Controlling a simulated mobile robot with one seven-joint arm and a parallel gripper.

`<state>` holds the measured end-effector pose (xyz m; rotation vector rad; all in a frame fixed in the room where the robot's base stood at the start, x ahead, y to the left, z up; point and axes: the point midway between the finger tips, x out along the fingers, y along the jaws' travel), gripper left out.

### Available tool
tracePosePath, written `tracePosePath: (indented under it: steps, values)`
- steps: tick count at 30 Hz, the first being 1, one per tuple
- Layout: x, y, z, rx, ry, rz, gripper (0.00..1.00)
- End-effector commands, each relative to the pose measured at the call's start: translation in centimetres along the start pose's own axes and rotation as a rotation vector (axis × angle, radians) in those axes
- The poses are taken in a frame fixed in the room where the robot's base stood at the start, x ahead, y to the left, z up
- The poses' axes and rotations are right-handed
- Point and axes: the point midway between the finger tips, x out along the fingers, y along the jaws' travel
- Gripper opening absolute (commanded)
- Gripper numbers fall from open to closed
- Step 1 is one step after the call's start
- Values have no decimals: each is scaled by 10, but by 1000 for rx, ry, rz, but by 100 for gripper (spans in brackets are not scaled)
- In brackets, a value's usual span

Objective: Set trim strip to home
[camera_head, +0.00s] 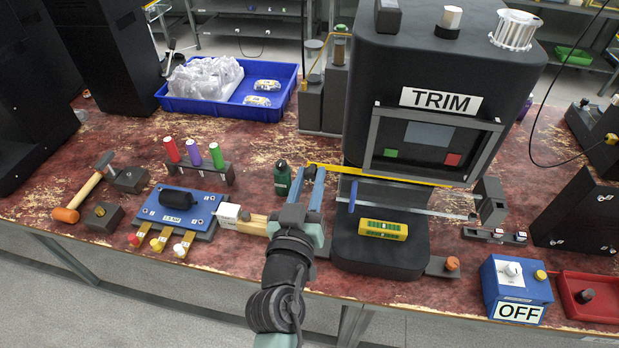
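A black machine (440,70) labelled TRIM stands right of centre, with a framed panel showing a green and a red square. Below the panel is a flat black bed, and on it lies a yellow-and-green strip (383,229). A small blue upright handle (352,196) stands left of the strip on the machine. I cannot tell which part is the trim strip. My gripper (308,172) is left of the machine, its two blue-grey fingers apart with nothing visible between them. The fingertips are near a yellow bar (380,175) at the machine's front; contact is unclear.
A green bottle (282,178) stands just left of my gripper. A blue board (205,210) with a black piece and yellow tabs lies left. A blue box (517,290) marked OFF and a red tray (562,300) sit front right. A blue bin (225,108) stands behind.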

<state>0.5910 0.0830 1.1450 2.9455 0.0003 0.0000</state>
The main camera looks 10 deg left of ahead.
Motion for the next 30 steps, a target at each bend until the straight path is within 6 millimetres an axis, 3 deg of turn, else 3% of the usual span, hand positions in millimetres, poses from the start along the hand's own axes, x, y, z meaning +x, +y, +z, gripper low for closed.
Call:
tracePosePath:
  steps: [1, 4, 30]
  values:
    - [0, 0, 0, 0, 0, 0, 16]
    - [0, 0, 0, 0, 0, 0, 0]
    - [0, 0, 0, 0, 0, -1, 0]
